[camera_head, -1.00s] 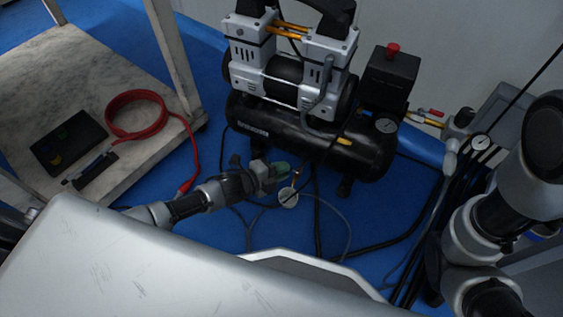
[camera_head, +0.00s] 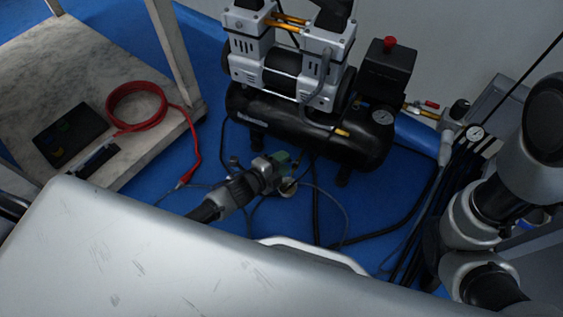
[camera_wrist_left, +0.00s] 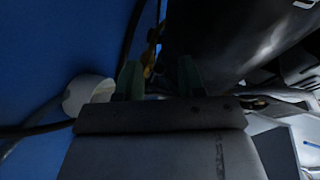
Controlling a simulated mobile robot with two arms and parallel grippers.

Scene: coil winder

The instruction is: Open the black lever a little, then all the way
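My left gripper (camera_head: 288,162) is low in front of the black tank of the air compressor (camera_head: 305,138), close to its underside. In the left wrist view its two green fingers (camera_wrist_left: 159,78) stand apart, with nothing clearly held. A small brass-coloured fitting (camera_wrist_left: 150,52) hangs under the tank, just beyond and between the fingertips. Dark parts lie around the fitting, but I cannot clearly make out the black lever among them. A pale round piece (camera_wrist_left: 88,95) lies left of the fingers; it is partly hidden behind the gripper in the head view. My right gripper is out of view.
Hoses and cables lie on the blue floor (camera_head: 385,215) around the compressor. A shelf (camera_head: 60,55) at the left carries a coiled red hose (camera_head: 136,104) and a black case (camera_head: 70,136). A pressure gauge (camera_head: 382,117) sits at the tank's right end.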

